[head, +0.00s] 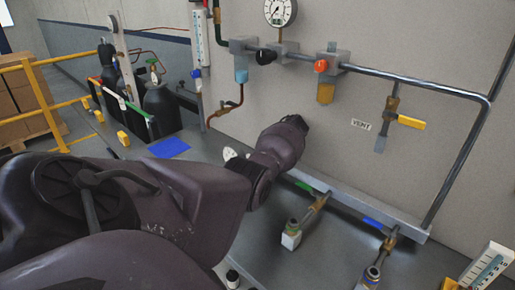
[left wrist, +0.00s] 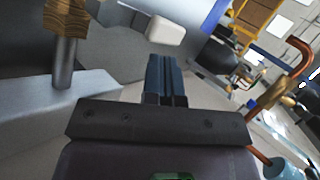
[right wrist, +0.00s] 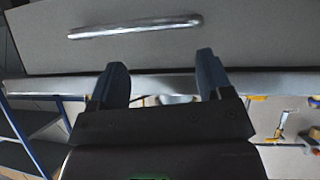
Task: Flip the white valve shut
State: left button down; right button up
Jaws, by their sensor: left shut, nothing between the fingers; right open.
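A white rounded piece (left wrist: 165,30), which looks like the end of the white valve's handle, shows in the left wrist view just past my left fingertips. The rest of that valve is hidden, and I cannot tell whether the fingers touch it. My left gripper (left wrist: 167,65) is shut and empty. My right gripper (right wrist: 162,75) is open and empty in the right wrist view, in front of a grey panel with a long metal handle (right wrist: 135,27).
The wall bears a pressure gauge (head: 280,11), a black knob (head: 266,57), a red knob (head: 320,66) and a yellow lever (head: 411,122). A brass fitting (left wrist: 68,18) stands close left of my left fingers. Green (head: 304,187) and blue (head: 373,223) handles sit low along the rail.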

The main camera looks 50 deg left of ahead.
pick_arm(q)
jog(key=v, duration=0.6)
jog(key=shift+r, duration=0.2)
jog(key=shift+w+d, duration=0.1)
jog(key=shift+d, duration=0.05)
